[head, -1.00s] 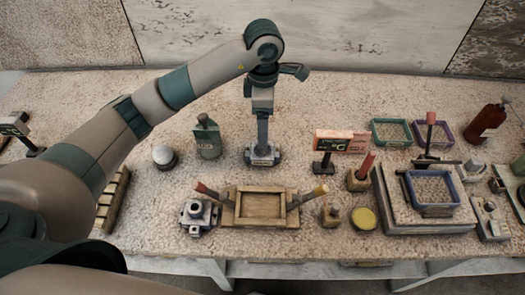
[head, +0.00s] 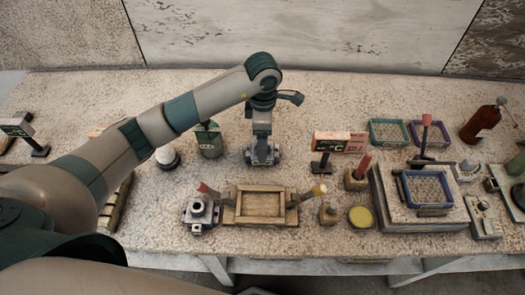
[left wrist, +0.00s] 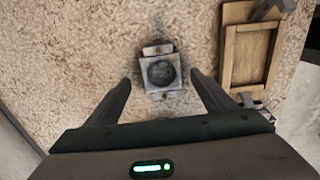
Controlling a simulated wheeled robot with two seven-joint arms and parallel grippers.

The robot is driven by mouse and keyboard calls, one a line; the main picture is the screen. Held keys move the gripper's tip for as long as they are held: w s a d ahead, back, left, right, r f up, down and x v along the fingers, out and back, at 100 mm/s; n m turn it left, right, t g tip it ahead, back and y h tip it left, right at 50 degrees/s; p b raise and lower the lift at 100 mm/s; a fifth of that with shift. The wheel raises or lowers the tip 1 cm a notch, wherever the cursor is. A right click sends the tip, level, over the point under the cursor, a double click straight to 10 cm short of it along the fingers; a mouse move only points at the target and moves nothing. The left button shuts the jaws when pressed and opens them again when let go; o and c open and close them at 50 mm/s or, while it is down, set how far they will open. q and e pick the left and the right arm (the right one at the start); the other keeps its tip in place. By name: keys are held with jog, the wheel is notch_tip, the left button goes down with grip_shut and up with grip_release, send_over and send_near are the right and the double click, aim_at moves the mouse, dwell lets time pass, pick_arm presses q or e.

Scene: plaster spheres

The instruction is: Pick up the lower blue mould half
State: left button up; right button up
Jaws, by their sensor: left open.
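The lower blue mould half (left wrist: 161,73) is a square blue-grey block with a round dark hollow and small tabs on two opposite sides. It lies flat on the table. My left gripper (left wrist: 161,80) is open, with one finger on each side of the block in the left wrist view; contact is not visible. In the head view the gripper (head: 262,138) points straight down above the mould half (head: 275,157), which it partly hides. My right gripper is not in view.
A green bottle (head: 209,142) and a white ball (head: 166,156) stand to the left. A small sign (head: 327,142) stands to the right.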

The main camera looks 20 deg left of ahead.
aim_at(273, 150)
pick_arm(q)
jog(key=f, duration=0.1)
jog(key=f+p, duration=0.1)
jog(key=shift+s+f+p, duration=0.2)
jog(key=shift+f+p, duration=0.1)
jog(key=shift+f, duration=0.6)
jog(key=shift+w, duration=0.1)
jog(key=c, duration=1.3)
